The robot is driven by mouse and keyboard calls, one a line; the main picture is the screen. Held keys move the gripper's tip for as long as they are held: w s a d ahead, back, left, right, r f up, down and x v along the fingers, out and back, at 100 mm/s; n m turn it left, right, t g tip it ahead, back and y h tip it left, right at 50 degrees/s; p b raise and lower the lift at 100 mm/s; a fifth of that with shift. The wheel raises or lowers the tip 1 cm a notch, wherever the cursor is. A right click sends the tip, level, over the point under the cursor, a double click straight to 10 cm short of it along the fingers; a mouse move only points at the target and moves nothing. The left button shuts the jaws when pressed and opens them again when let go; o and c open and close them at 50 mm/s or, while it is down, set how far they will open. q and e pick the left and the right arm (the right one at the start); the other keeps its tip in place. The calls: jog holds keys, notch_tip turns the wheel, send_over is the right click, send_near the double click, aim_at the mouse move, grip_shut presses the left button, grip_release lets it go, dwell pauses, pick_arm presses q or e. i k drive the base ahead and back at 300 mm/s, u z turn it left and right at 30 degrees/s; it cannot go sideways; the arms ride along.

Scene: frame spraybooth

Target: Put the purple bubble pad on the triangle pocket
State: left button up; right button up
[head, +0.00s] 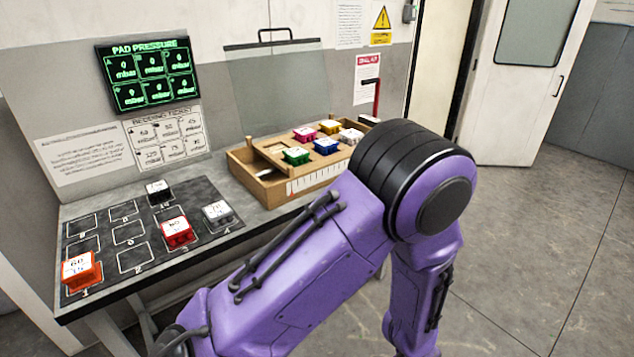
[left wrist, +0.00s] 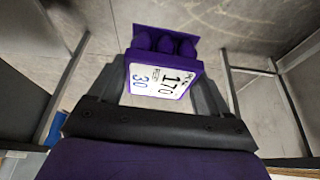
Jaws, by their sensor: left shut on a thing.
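My left gripper (left wrist: 163,88) is shut on a purple pad (left wrist: 163,60) in the left wrist view. The pad has rounded purple bubbles and a white label reading 170 and 30. It is held in the air, with floor and frame legs behind it. This gripper and its pad are outside the head view, where my purple arm bends down at the right. The dark pocket board (head: 190,250) lies on the bench at the left, with outlined, numbered pockets. I cannot make out which pocket is marked with a triangle. My right gripper is not in view.
Orange (head: 82,271), red (head: 177,233), grey-white (head: 217,215) and black (head: 158,193) pads sit on the board; several pockets are bare. A wooden rack (head: 265,183) holds green, blue, magenta, yellow and white pads. A pressure screen (head: 148,75) and bedding ticket (head: 165,138) stand behind.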

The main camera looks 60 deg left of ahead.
aim_at(279, 149)
jog(key=i, duration=2.4)
jog(key=u, duration=2.6)
